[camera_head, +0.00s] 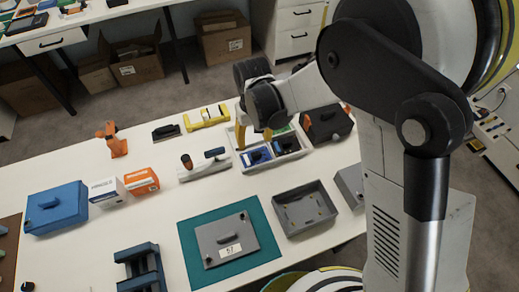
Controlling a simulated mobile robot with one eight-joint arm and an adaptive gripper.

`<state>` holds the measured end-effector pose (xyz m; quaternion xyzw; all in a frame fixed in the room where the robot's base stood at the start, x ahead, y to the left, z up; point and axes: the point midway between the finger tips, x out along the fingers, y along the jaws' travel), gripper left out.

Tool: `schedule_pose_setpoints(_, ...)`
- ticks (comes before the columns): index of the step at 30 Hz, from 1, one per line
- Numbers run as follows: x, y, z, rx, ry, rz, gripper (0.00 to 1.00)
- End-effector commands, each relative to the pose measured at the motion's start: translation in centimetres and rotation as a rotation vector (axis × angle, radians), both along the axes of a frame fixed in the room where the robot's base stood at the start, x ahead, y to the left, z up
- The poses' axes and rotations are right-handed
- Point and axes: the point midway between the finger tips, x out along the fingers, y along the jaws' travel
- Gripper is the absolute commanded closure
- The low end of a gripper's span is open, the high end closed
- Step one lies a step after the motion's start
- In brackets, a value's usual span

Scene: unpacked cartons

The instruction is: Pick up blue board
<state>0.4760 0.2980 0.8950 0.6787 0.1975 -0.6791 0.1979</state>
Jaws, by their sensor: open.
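A small blue board (258,156) lies in the left part of a light grey divided tray (245,168) on the white table. My gripper (254,138) is over the tray's left part, with its yellow fingertips apart and pointing down. The fingers are just above or behind the blue board in this view; I cannot tell whether they touch it. My gripper holds nothing that I can see. Another dark blue piece (287,143) and a green piece lie in the tray's right part, partly hidden.
An orange-and-black case (327,123) stands right of the tray. A plane-like tool (204,165) and a yellow level (206,117) lie to its left. A grey open bin (305,209), a teal mat (190,232) with a grey plate (228,240), and a blue box (57,208) are nearer.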

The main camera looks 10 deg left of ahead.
Motion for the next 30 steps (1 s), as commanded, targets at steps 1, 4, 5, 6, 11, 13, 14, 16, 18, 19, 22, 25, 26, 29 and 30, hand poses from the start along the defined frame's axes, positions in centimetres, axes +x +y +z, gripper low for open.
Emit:
schedule_pose_setpoints(1,0.1,0.0,-1.3,0.0,0.0,0.0,0.44)
schedule_pose_setpoints(4,0.1,0.0,-2.8,0.001,-0.001,-0.001,0.44)
schedule_pose_setpoints(5,0.1,0.0,-3.0,0.001,-0.001,-0.001,0.44)
schedule_pose_setpoints(6,0.1,0.0,-3.3,0.001,-0.001,-0.001,0.44)
schedule_pose_setpoints(11,0.3,-0.1,-4.8,0.001,-0.001,-0.001,0.44)
schedule_pose_setpoints(13,0.5,-0.2,-6.0,0.001,-0.001,-0.002,0.44)
schedule_pose_setpoints(14,0.6,-0.2,-6.6,0.001,-0.001,-0.002,0.44)
schedule_pose_setpoints(16,0.6,-0.2,-7.6,0.002,-0.001,-0.001,0.44)
schedule_pose_setpoints(18,0.6,-0.2,-8.3,0.003,-0.001,-0.001,0.44)
schedule_pose_setpoints(19,0.6,-0.2,-8.4,0.004,-0.001,-0.001,0.44)
schedule_pose_setpoints(22,0.6,-0.2,-8.3,0.004,-0.001,-0.001,0.44)
schedule_pose_setpoints(25,0.6,-0.2,-8.3,0.004,-0.001,-0.001,0.46)
schedule_pose_setpoints(26,0.6,-0.2,-8.3,0.004,-0.001,-0.001,0.55)
schedule_pose_setpoints(29,0.6,-0.2,-8.3,0.004,-0.001,-0.001,0.85)
schedule_pose_setpoints(30,0.6,-0.2,-8.3,0.004,-0.001,-0.001,0.98)
